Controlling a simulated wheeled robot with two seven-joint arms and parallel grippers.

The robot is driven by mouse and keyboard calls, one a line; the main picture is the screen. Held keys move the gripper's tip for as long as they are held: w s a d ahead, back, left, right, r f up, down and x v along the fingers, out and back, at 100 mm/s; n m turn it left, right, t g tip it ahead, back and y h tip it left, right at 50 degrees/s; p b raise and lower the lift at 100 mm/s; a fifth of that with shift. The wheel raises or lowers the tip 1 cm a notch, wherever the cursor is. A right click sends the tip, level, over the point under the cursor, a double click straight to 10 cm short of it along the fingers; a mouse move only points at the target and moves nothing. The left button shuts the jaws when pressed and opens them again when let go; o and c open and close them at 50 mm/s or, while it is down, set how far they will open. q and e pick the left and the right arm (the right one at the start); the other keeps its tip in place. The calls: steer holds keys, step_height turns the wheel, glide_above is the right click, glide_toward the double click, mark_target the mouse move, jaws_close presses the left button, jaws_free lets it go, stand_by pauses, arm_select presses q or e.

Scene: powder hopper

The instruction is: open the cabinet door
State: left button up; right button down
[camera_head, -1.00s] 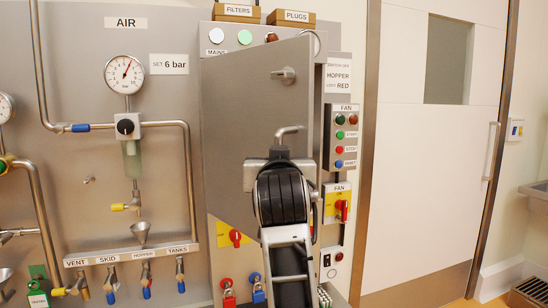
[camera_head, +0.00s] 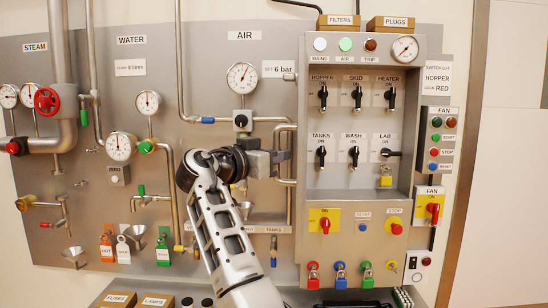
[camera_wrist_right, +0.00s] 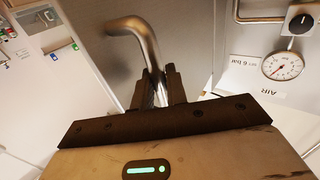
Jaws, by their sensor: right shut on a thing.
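The cabinet (camera_head: 411,100) stands open in the head view, with its inside panel of black switches exposed. Its door is swung out to the left and is seen almost edge-on there; its grey face (camera_wrist_right: 190,45) shows in the wrist view. The bent metal door handle (camera_wrist_right: 135,28) runs down between the fingers of my right gripper (camera_wrist_right: 160,88), which is shut on it. In the head view my right gripper (camera_head: 276,158) is left of the cabinet opening, and the grip itself is hard to make out. My left gripper is not in view.
Pipes, gauges and valves line the wall left of the cabinet, close behind my right arm. An air gauge (camera_head: 242,77) hangs there. A fan control box (camera_head: 440,138) is on the right. Boxes (camera_head: 337,22) sit on top of the cabinet.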

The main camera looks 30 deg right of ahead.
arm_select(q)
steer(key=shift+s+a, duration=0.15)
arm_select(e)
steer(key=shift+w+a, duration=0.15)
steer(key=shift+w, duration=0.05)
steer(key=c, duration=1.5)
jaws_free()
steer(key=shift+w, duration=0.1)
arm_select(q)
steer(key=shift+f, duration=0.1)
